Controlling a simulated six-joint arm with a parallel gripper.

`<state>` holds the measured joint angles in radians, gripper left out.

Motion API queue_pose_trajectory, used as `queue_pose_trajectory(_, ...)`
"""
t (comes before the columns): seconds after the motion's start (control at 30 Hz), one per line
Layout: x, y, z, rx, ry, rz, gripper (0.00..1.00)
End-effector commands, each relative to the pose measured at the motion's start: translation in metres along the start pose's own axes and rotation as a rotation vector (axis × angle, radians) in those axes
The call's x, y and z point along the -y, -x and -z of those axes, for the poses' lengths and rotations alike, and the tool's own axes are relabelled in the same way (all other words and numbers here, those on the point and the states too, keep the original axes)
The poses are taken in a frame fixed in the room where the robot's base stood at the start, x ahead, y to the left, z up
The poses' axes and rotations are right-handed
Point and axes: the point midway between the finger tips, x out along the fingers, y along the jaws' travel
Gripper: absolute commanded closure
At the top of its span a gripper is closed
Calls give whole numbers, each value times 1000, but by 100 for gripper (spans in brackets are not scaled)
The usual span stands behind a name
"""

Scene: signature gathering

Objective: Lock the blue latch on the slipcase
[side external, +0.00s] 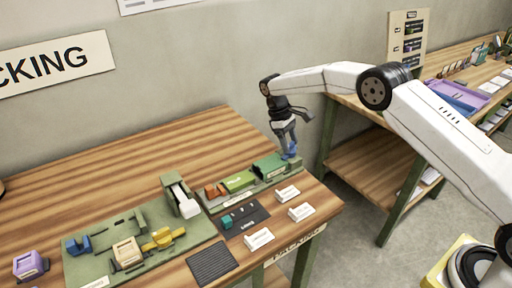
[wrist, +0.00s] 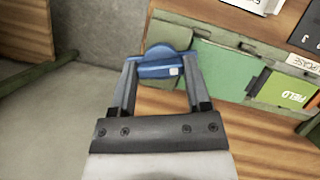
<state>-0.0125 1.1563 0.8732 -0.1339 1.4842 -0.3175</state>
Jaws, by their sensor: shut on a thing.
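The blue latch (wrist: 164,64) is at the end of the green slipcase (wrist: 218,70) in the wrist view. My gripper (wrist: 158,72) is shut on the blue latch, with one finger at each side of it. In the side view my gripper (side external: 289,150) points down at the right end of the slipcase (side external: 268,166), and the blue latch (side external: 291,155) shows small between and below the fingers. A bright green block (wrist: 290,90) marked "FIELD" lies beyond the slipcase in the same row. Whether the latch is locked cannot be told.
A green fixture board (side external: 205,232) with blue, cream and yellow parts stands at the left. White cards (side external: 259,238) and dark mats (side external: 212,263) lie in front of the slipcase. The table's right edge is close to my gripper. The back left of the tabletop is clear.

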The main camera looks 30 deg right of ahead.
Motion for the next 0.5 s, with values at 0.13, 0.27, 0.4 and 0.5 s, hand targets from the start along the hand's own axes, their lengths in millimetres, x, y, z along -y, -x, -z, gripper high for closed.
queue_pose_trajectory(0.13,-1,0,0,-1,-122,51,97)
queue_pose_trajectory(0.27,-1,0,0,0,-211,88,97)
queue_pose_trajectory(0.4,-1,0,0,-1,-283,118,97)
queue_pose_trajectory(0.5,-1,0,0,-1,-318,133,97)
